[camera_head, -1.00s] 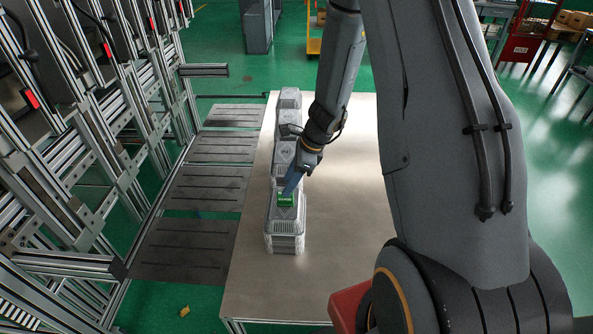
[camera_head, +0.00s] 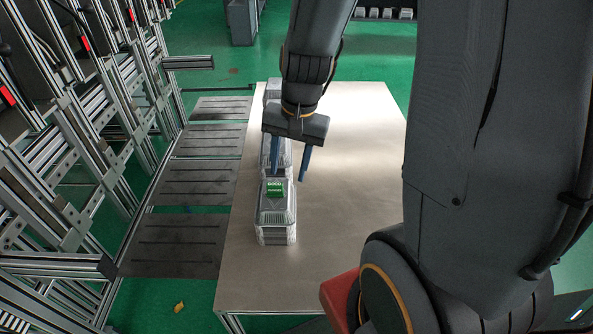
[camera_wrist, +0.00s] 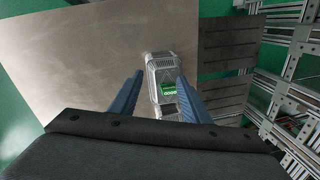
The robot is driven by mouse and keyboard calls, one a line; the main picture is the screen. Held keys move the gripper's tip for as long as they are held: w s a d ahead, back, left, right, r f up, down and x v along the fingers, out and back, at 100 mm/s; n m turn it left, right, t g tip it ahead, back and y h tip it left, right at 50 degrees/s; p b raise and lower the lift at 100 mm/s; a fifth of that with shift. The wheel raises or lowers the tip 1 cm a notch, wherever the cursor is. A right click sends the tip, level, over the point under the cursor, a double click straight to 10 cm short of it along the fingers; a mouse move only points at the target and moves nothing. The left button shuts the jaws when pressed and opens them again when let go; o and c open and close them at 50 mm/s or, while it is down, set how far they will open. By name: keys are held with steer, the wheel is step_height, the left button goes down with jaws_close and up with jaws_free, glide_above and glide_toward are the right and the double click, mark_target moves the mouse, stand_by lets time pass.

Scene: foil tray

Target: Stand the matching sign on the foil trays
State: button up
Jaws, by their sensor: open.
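A small green sign (camera_head: 275,189) with white lettering stands on the nearest stack of foil trays (camera_head: 276,228). It also shows in the wrist view as a green sign (camera_wrist: 169,88) on the foil trays (camera_wrist: 160,65). The lettering is too small to read surely. My gripper (camera_head: 289,178) is open and empty, its two blue fingers spread above the table, behind and slightly right of the sign. In the wrist view the sign lies beyond and between the fingertips (camera_wrist: 159,77), apart from them.
More foil tray stacks (camera_head: 270,93) stand in a row behind, partly hidden by my gripper. The table (camera_head: 345,200) is bare to the right of the row. Dark slotted plates (camera_head: 200,180) and metal frames (camera_head: 90,130) line the left side.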

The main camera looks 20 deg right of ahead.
steer(key=shift+s+a+r+n+h, duration=0.1)
steer(key=shift+s+r+n+h, duration=0.25)
steer(key=shift+s+n, duration=0.75)
steer(key=shift+s+d+r+n+h, duration=0.1)
steer(key=shift+s+r+n, duration=0.5)
steer(key=shift+n, duration=0.75)
steer(key=shift+s+a+r+n+h, duration=0.1)
steer(key=shift+s+r+n+h, duration=0.25)
steer(key=shift+s+n, duration=0.75)
steer(key=shift+w, duration=0.2)
